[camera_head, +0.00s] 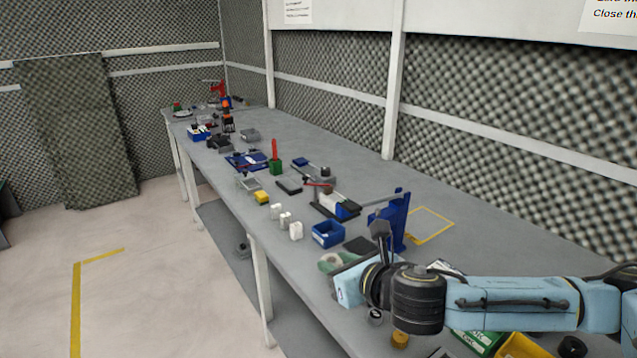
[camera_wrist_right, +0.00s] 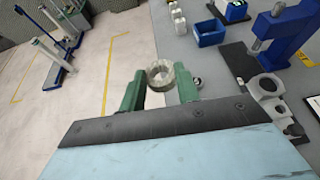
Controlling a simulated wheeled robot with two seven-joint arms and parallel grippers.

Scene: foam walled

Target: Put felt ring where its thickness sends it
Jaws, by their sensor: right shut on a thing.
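My right gripper (camera_head: 330,261) reaches in from the right over the bench's front edge in the head view. In the right wrist view its two green fingers (camera_wrist_right: 160,86) are shut on a pale felt ring (camera_wrist_right: 160,75), held by its outer sides with the hole visible. The ring is small and partly hidden by the fingers in the head view. A blue press-like stand (camera_head: 396,222) is beyond the gripper; it also shows in the right wrist view (camera_wrist_right: 290,32). My left gripper is not in view.
A blue bin (camera_head: 327,234) stands left of the stand. A grey block with round holes (camera_wrist_right: 268,88) is right of the gripper in the wrist view. A green labelled box (camera_head: 478,341) and a yellow bin (camera_head: 522,346) are at the near right. White blocks (camera_head: 296,230) line the front edge.

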